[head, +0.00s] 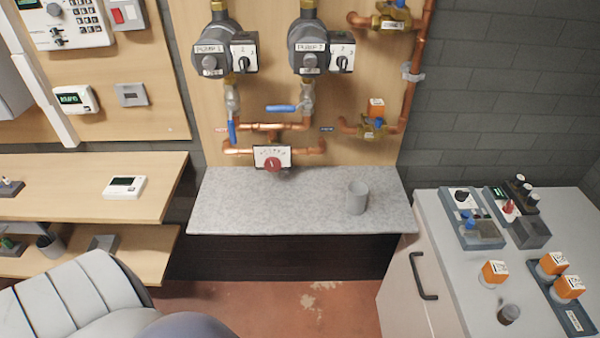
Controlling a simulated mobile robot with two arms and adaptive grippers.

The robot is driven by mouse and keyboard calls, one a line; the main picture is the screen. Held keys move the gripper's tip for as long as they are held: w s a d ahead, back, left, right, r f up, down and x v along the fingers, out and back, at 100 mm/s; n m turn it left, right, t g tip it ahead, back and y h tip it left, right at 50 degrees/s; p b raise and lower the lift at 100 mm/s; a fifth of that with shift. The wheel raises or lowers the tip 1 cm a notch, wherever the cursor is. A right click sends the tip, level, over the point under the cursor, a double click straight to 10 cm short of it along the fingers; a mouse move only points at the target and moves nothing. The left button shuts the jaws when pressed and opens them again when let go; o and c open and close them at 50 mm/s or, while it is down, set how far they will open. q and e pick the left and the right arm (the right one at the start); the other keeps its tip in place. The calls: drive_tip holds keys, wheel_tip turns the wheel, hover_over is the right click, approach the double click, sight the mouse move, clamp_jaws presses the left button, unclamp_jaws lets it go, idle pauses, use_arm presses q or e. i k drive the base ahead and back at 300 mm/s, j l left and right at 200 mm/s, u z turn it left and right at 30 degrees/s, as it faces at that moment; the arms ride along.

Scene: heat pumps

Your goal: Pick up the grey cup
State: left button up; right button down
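A grey cup (357,198) stands upright on the light grey stone-look counter (260,204), right of its middle and near the wall panel. Nothing touches the cup and no object stands in front of it. Neither of my grippers shows in the head view.
Copper pipes, two pumps and a red-knobbed valve (272,163) are on the panel behind the counter. A cabinet (440,262) at the right bears trays, orange-capped parts and a dark knob. Wooden shelves (70,200) stand at the left. The counter left of the cup is clear.

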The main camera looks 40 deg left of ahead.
sight(358, 190)
drive_tip(key=u, duration=0.75)
